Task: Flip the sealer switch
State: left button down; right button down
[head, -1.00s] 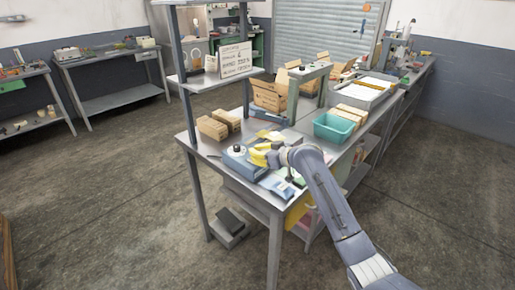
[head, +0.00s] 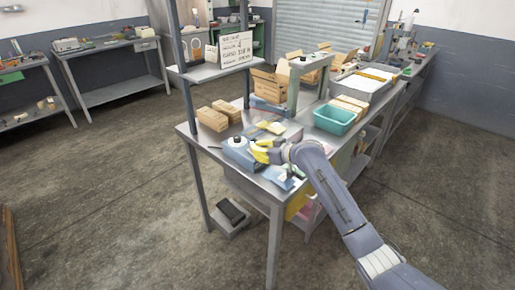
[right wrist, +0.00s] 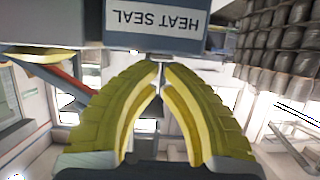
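The sealer is a blue-grey box (head: 236,158) with a white dial and dark knob on top, near the left front of the metal table. In the right wrist view, its HEAT SEAL label (right wrist: 157,17) shows upside down at the top. My right gripper (head: 256,150) has yellow fingers and is at the sealer's right side in the head view. In the right wrist view, its fingertips (right wrist: 161,66) meet just below the label panel, with nothing seen between them. I cannot make out the switch; the fingers may hide it. My left gripper is out of view.
Two cardboard boxes (head: 212,118) stand behind the sealer. A teal bin (head: 334,120) is farther right on the table. Blue and white packets (head: 282,178) lie by the front edge. A shelf post (head: 194,110) rises at the left.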

jog(key=shift+w, duration=0.1)
jog(key=shift+w+a+r, duration=0.35)
jog(key=shift+w+a, duration=0.05)
jog(key=shift+a, duration=0.1)
dwell(0.4)
jog(key=shift+r, duration=0.3)
jog(key=r, duration=0.3)
jog(key=shift+s+d+r, duration=0.15)
jog(key=shift+d+r, duration=0.05)
jog(key=shift+r, duration=0.2)
jog(key=s+d, duration=0.7)
jog(key=shift+r, duration=0.4)
jog(key=shift+d, duration=0.1)
